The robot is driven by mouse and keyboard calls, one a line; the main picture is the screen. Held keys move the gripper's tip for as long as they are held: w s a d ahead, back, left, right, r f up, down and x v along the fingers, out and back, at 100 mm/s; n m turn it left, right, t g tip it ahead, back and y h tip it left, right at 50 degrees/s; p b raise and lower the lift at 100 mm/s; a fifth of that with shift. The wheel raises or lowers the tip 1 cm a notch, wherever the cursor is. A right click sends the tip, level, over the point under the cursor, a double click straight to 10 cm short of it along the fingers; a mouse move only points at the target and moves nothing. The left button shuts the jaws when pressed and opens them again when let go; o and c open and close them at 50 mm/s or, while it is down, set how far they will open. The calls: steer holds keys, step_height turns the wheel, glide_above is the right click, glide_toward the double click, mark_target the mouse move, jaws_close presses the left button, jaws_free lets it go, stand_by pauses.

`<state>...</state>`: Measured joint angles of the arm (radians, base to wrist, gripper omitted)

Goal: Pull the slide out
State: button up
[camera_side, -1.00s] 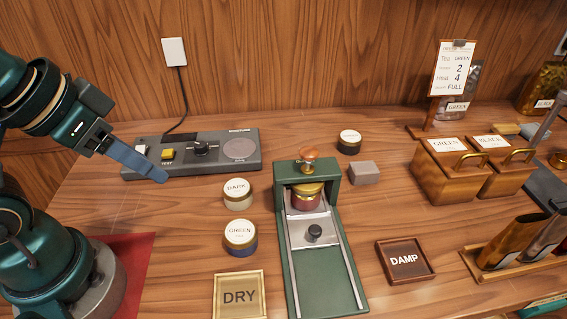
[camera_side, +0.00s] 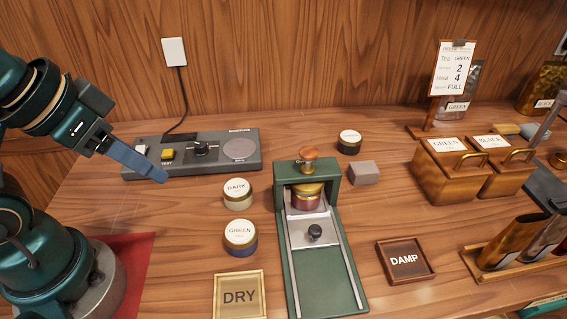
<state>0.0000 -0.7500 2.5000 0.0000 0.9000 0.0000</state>
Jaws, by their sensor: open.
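The green press (camera_side: 325,285) stands in the middle of the table, with two rails running toward the front. An orange-brown knob (camera_side: 309,154) tops the press. My gripper (camera_side: 166,180) is at the left, over the front edge of the grey control box, well apart from the slide. It is open and empty; its blue fingers overlap in this view.
The grey control box (camera_side: 240,150) is at the back left. Tins marked DARK (camera_side: 238,193) and GREEN (camera_side: 240,238) and the DRY tray (camera_side: 240,297) stand left of the press. The DAMP tray (camera_side: 404,260) and a grey block (camera_side: 364,173) are on its right. Wooden boxes (camera_side: 440,180) stand further right.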

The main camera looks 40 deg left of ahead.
steer(key=shift+o, duration=0.3)
steer(key=shift+o, duration=0.3)
steer(key=w+d+r+t, duration=0.1)
steer(key=w+r, duration=0.2)
steer(key=w, duration=0.2)
steer(key=m+g+h, duration=0.2)
steer(key=m+g, duration=0.1)
steer(key=m, duration=0.3)
glide_above(315, 229)
steer(key=s+a, duration=0.1)
steer(key=s, duration=0.1)
steer(key=f, duration=1.1)
steer(key=shift+s+a, duration=0.15)
steer(key=shift+a, duration=0.05)
steer(key=shift+d+f, duration=0.1)
steer(key=shift+f, duration=0.1)
steer(key=shift+x, duration=2.15)
